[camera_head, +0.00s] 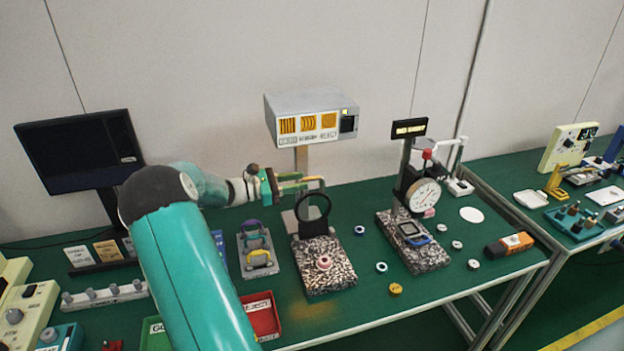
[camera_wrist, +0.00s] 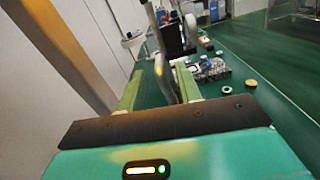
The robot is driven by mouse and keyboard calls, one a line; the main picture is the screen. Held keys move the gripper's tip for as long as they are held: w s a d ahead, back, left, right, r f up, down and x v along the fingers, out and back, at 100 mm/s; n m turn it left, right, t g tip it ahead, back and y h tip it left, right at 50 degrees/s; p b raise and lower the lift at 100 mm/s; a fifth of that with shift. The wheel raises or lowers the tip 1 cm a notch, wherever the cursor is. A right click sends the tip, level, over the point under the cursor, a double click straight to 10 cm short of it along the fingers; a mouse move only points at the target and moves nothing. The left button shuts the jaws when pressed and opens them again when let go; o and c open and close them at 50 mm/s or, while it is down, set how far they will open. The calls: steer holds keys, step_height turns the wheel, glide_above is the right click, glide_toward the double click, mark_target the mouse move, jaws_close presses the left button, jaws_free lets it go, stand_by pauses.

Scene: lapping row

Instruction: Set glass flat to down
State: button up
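The glass flat appears to be the round black-rimmed frame (camera_head: 329,209), standing upright at the back of a speckled stone block (camera_head: 336,277) in the head view. A small pink-red ring (camera_head: 323,262) lies on that block in front of it. My gripper (camera_head: 312,182) is at the top of the frame, coming from the left. In the wrist view my gripper (camera_wrist: 158,88) has its two green fingers apart. A curved grey bar (camera_wrist: 160,62) shows between them, closer to the right finger; I cannot tell if they touch. Which part of the frame this bar is stays unclear.
A dial gauge stand (camera_head: 424,194) is on a second stone block to the right. A grey lamp box (camera_head: 300,112) stands behind. A red tray (camera_head: 262,317) and a rack with handles (camera_head: 257,246) are at left. Several small rings lie on the green bench.

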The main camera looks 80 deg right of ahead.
steer(key=x, duration=0.5)
steer(key=shift+s+d, duration=0.1)
steer(key=shift+s, duration=0.05)
jaws_close()
